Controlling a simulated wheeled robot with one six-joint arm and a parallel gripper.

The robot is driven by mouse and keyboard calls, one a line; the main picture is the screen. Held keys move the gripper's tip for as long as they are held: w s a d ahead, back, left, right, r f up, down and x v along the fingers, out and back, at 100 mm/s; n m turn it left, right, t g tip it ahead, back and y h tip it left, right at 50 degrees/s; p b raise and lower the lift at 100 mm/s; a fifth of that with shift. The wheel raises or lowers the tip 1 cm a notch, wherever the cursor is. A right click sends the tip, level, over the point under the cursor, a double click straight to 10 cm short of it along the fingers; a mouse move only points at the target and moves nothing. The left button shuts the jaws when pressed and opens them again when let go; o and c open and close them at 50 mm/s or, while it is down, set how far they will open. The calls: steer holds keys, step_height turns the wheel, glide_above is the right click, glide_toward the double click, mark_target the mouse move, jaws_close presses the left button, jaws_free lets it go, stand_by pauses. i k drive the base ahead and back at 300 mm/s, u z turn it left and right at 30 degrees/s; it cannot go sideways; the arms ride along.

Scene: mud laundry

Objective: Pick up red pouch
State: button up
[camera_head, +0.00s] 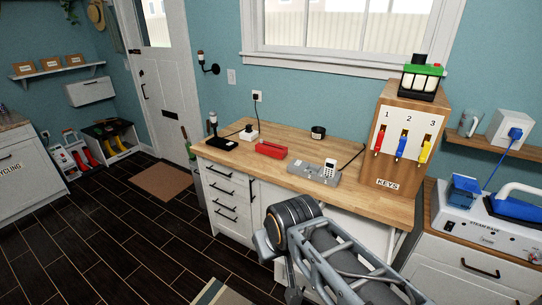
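A small red item (271,149), which appears to be the red pouch, lies on the wooden countertop (310,187) toward its left half. It is long and low, and its top and front face are in plain view. Nothing touches it. My arm comes up from the bottom edge in front of the counter, with a thick dark rounded joint nearest the counter. My gripper's fingers do not show, so I cannot see whether it is open or shut.
A grey device (323,173) stands right of the red item. A black device (221,143), a white plug block (248,133) and a black round tin (318,132) are nearby. A wooden key cabinet (403,135) stands at right. Dark floor (130,225) is clear at left.

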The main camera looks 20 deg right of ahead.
mark_target(279, 151)
steer(key=u, duration=0.4)
steer(key=i, duration=1.8)
steer(key=z, duration=0.3)
